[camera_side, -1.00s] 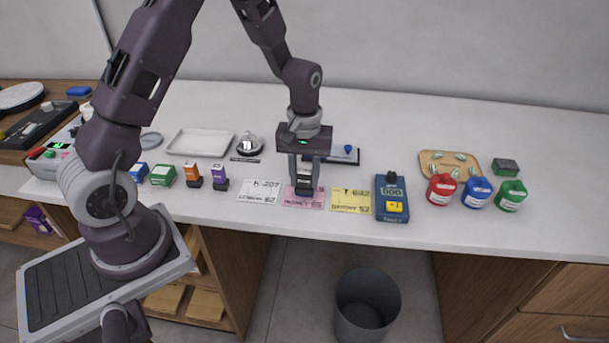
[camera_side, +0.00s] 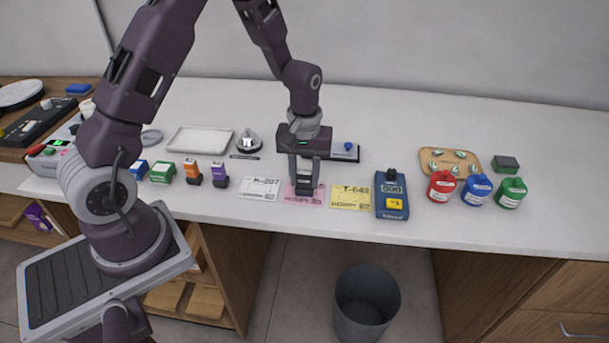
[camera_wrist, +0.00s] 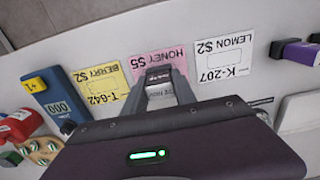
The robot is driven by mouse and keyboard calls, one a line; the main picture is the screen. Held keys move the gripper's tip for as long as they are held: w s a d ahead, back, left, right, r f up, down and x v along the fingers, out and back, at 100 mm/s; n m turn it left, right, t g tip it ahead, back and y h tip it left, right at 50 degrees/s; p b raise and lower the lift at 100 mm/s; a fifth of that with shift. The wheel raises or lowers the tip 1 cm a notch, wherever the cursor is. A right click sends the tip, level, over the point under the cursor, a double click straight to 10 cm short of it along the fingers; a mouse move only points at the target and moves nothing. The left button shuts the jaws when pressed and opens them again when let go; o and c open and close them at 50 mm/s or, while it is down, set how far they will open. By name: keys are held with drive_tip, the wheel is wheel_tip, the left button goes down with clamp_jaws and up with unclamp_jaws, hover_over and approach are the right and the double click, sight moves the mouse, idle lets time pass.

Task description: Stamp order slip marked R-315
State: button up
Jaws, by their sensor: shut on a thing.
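My gripper (camera_side: 304,184) is shut on a dark stamp (camera_wrist: 157,74), upright over the pink slip (camera_side: 289,198). The stamp appears to be at the slip's surface; I cannot tell whether it touches. In the wrist view the pink slip (camera_wrist: 148,62) reads HONEY $5. Its code is hidden behind the stamp and fingers, so R-315 cannot be read. The white slip K-207 LEMON $2 (camera_wrist: 224,51) lies on one side of it, and the yellow slip T-642 BERRY $2 (camera_wrist: 101,75) lies on the other.
A blue counter device (camera_side: 391,207) stands right of the yellow slip. Orange (camera_side: 192,169) and purple (camera_side: 219,171) stamp-like blocks stand left of the slips. A silver bell (camera_side: 249,141), a white tray (camera_side: 201,151) and a dark pad (camera_side: 344,158) lie behind. Coloured jugs (camera_side: 477,192) stand right.

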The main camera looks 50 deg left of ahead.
drive_tip(key=shift+r, duration=0.1)
drive_tip(key=shift+r, duration=3.45)
